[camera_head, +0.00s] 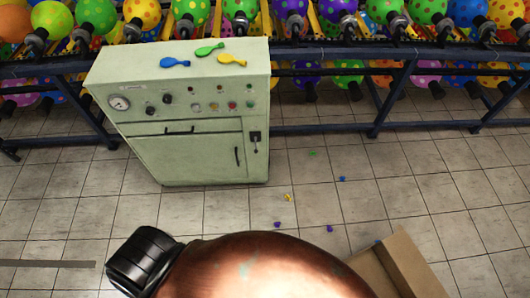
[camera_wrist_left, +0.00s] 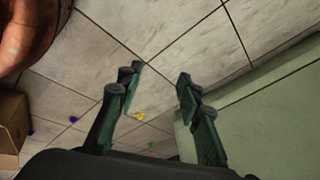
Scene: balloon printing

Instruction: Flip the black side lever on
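The pale green cabinet (camera_head: 190,158) stands on the tiled floor in the head view. A small black lever (camera_head: 255,138) on a dark plate is at the right edge of its front, beside the door handle (camera_head: 237,156). The lever is too small to tell its position. My left gripper (camera_wrist_left: 160,75) is open and empty in the left wrist view. Its fingers stand apart over floor tiles, with a green cabinet surface (camera_wrist_left: 270,125) to their right. The lever does not show in that view. Neither gripper shows in the head view.
Three flat balloons (camera_head: 208,49) lie on the cabinet top. A dark rack (camera_head: 395,95) of inflated dotted balloons runs behind. A cardboard box (camera_head: 405,262) is at lower right and also shows in the wrist view (camera_wrist_left: 10,125). Small coloured bits lie on otherwise open floor.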

